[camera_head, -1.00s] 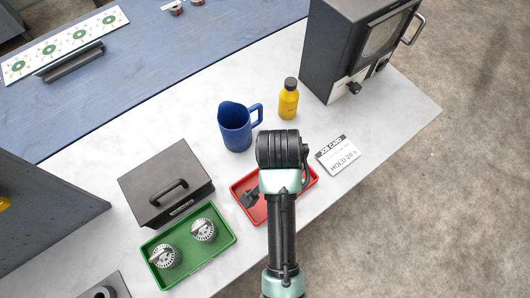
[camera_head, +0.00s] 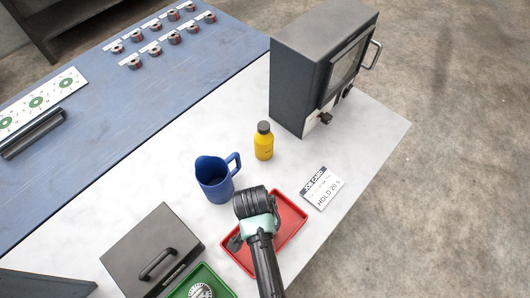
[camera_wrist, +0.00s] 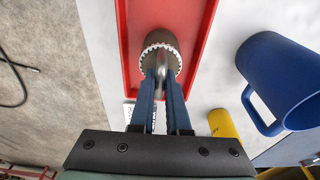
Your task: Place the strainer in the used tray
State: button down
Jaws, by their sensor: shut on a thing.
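My gripper (camera_wrist: 162,80) is shut on the strainer (camera_wrist: 161,47), a small round piece with a white toothed rim and a metal handle between the fingers. In the wrist view the strainer shows against the floor of the red tray (camera_wrist: 199,58). Whether it touches the tray floor I cannot tell. In the head view the red tray (camera_head: 291,222) lies under my arm, and the arm hides the strainer. A similar strainer (camera_head: 201,291) sits in the green tray (camera_head: 222,283), cut by the bottom edge. No label naming the used tray is readable.
A blue jug (camera_head: 213,183) stands just behind the red tray, with a yellow bottle (camera_head: 263,145) beyond it. A job card (camera_head: 322,188) lies to the right. A dark lidded box (camera_head: 150,255) stands at left, and a large dark machine (camera_head: 310,80) at the back.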

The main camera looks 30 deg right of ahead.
jog(key=shift+f, duration=0.35)
jog(key=shift+w+f, duration=0.1)
jog(key=c, duration=0.9)
grip_release()
notch_tip(320, 180, up, 12)
jog(key=a+b, duration=0.1)
jog(key=a, duration=0.1)
jog(key=w+r+n+t, duration=0.4)
jog(key=w+r+t, duration=0.4)
jog(key=w+r, duration=0.6)
jog(key=w+a+r+n+t+h, duration=0.1)
jog(key=w+r+n+t, duration=0.15)
jog(key=r, duration=0.55)
jog(key=w+a+r+n+t, duration=0.1)
jog(key=w+a+r+t, duration=0.15)
jog(key=r, duration=0.65)
notch_tip(320, 180, up, 16)
jog(key=s+a+n+t, duration=0.2)
jog(key=s+n+t, duration=0.1)
jog(key=t, duration=0.4)
jog(key=s+a+r+n+t+y, duration=0.1)
jog(key=s+r+t, duration=0.2)
jog(key=s+r, duration=0.2)
jog(key=s+a+r+n+t+y, duration=0.1)
jog(key=s+r, duration=0.5)
jog(key=r, duration=0.6)
jog(key=a+n+t, duration=0.1)
jog(key=t, duration=0.1)
jog(key=shift+a+t, duration=0.25)
jog(key=shift+t, duration=0.15)
